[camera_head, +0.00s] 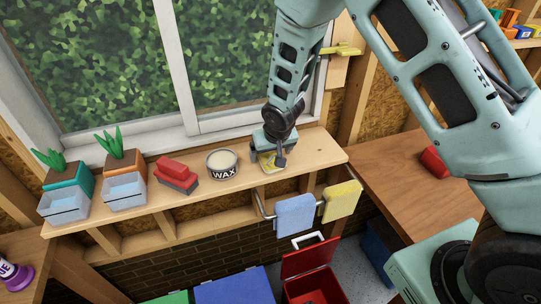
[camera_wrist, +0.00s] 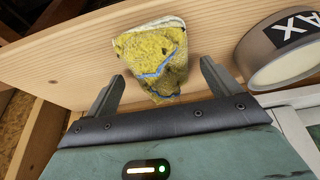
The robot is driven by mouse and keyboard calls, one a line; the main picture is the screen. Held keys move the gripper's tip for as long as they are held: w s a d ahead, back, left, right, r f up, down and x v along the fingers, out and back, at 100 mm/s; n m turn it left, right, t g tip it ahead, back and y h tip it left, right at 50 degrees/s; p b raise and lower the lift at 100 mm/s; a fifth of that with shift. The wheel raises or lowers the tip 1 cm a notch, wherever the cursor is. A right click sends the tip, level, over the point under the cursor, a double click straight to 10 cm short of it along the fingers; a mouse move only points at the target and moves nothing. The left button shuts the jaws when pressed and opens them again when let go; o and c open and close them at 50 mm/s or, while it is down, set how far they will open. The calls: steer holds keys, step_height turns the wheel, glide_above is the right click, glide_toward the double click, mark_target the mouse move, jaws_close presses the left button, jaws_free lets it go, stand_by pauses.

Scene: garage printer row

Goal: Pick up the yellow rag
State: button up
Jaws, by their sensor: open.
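In the wrist view, a yellow rag (camera_wrist: 152,58) with blue streaks and a pale edge lies crumpled on the wooden shelf (camera_wrist: 60,60). My gripper (camera_wrist: 160,88) is open, with its two fingers apart and the lower end of the rag between or just beyond the fingertips. I cannot tell whether they touch it. In the head view, my gripper (camera_head: 268,157) is low over the right part of the shelf, and a small piece of the yellow rag (camera_head: 268,167) shows beside it; the rest is hidden by my gripper.
A wax tin (camera_head: 222,164) stands close left of my gripper. Blue (camera_head: 295,215) and yellow (camera_head: 342,200) towels hang on a rail below the shelf. The window (camera_head: 150,60) is behind.

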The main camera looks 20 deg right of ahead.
steer(key=c, duration=1.1)
steer(key=shift+r, duration=0.15)
steer(key=shift+c, duration=0.2)
step_height(320, 180, up, 10)
steer(key=b, duration=0.3)
steer(key=o, duration=0.4)
steer(key=shift+c, duration=1.1)
